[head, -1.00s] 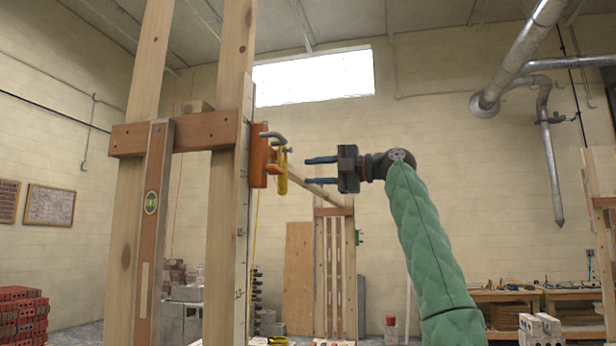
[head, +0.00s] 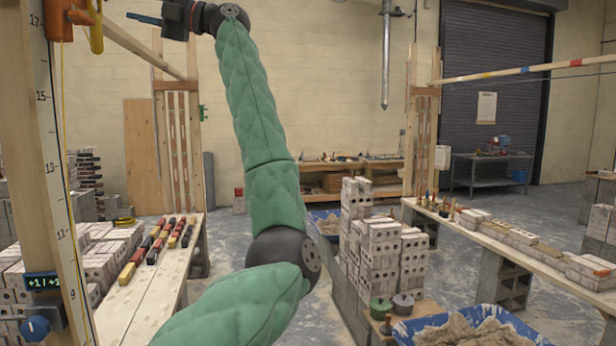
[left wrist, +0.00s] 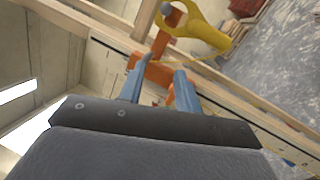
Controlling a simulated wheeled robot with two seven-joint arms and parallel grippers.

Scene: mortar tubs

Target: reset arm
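My left arm in its green quilted sleeve rises from the bottom of the head view to the top left. Beyond the fingertips is an orange bracket (left wrist: 152,72) with a yellow part (left wrist: 198,32). The orange bracket (head: 58,20) also shows at the head view's top left, on the wooden post, apart from the gripper. My right gripper is out of view.
A wooden post with a measuring scale (head: 52,170) stands at left. Brick stacks (head: 380,250) and a blue mortar tub (head: 405,330) stand right of my arm. Another plank bench (head: 490,235) is at right.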

